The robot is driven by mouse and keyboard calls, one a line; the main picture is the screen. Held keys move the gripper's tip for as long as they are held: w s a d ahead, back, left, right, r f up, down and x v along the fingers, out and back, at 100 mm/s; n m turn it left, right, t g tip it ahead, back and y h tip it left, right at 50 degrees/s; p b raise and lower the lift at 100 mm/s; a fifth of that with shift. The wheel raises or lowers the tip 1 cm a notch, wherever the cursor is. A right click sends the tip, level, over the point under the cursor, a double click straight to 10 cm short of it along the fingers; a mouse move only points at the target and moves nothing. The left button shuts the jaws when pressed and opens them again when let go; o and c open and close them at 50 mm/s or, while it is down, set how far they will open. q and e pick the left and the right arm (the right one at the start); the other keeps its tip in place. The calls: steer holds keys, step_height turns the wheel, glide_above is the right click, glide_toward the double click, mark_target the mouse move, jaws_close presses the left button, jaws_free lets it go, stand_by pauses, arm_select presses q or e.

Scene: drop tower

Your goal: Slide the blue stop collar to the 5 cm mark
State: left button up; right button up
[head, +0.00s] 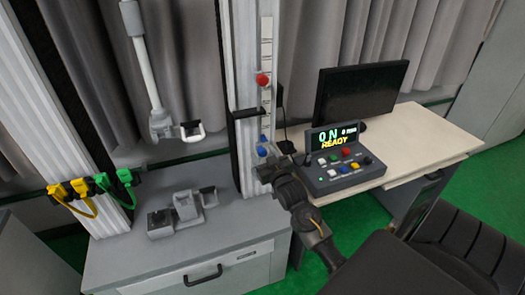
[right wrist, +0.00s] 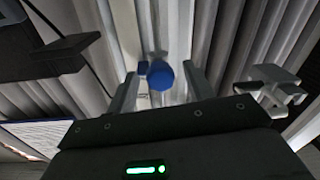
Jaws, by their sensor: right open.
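The blue stop collar (head: 262,151) sits low on the upright column, beside a pale scale strip (head: 266,40); its marks are too small to read. In the right wrist view its round blue knob (right wrist: 163,75) shows between my two fingers, with a small blue block at its left. My right gripper (head: 265,167) is open at the collar, with a finger on each side of the knob. I cannot tell whether either finger touches it. A red stop (head: 262,79) is higher on the same column. My left gripper is not in view.
A control box (head: 345,172) reading READY stands on the desk right of the column, in front of a monitor (head: 360,90). A black bracket (head: 247,113) juts out just above the collar. A grey fixture (head: 185,212) stands on the base cabinet (head: 120,262); yellow and green clips (head: 95,187) hang left.

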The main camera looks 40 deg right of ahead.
steer(key=shift+x, duration=0.8)
steer(key=shift+c, duration=0.4)
jaws_close()
